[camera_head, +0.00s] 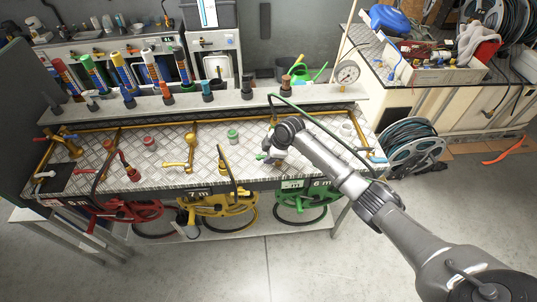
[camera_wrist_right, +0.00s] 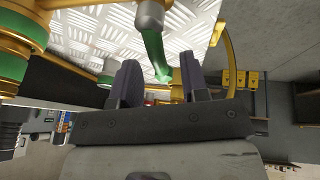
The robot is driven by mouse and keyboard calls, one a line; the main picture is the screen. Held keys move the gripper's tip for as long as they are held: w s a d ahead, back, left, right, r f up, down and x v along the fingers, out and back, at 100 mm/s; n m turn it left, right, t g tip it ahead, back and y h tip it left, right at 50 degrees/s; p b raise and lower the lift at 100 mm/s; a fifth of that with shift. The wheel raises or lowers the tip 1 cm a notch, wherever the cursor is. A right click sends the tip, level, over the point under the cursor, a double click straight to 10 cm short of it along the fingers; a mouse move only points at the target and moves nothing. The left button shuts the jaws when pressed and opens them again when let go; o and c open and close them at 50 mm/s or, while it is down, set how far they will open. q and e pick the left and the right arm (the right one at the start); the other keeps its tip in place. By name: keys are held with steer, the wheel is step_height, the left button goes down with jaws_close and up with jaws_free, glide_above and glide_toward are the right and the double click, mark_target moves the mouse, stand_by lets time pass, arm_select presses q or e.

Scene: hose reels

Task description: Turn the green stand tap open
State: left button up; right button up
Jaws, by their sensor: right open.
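The green stand tap shows in the right wrist view as a silver body with a green lever (camera_wrist_right: 156,52) hanging down toward the fingers. My right gripper (camera_wrist_right: 159,82) is open, with one dark finger on each side of the lever's tip. I cannot tell whether either finger touches it. In the head view my right arm reaches in from the lower right. My right gripper (camera_head: 272,155) is at the right part of the metal-topped bench, and the wrist hides most of the tap there. A small green bit (camera_head: 260,156) shows beside it. My left gripper is not in view.
The green hose reel (camera_head: 305,205) hangs under the bench's front edge, beside yellow (camera_head: 220,207) and red (camera_head: 125,210) reels. A green hose arcs over the right end of the bench. A shelf (camera_head: 220,101) with several coloured bottles and fittings stands behind.

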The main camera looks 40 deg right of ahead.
steer(key=shift+c, duration=0.4)
jaws_close()
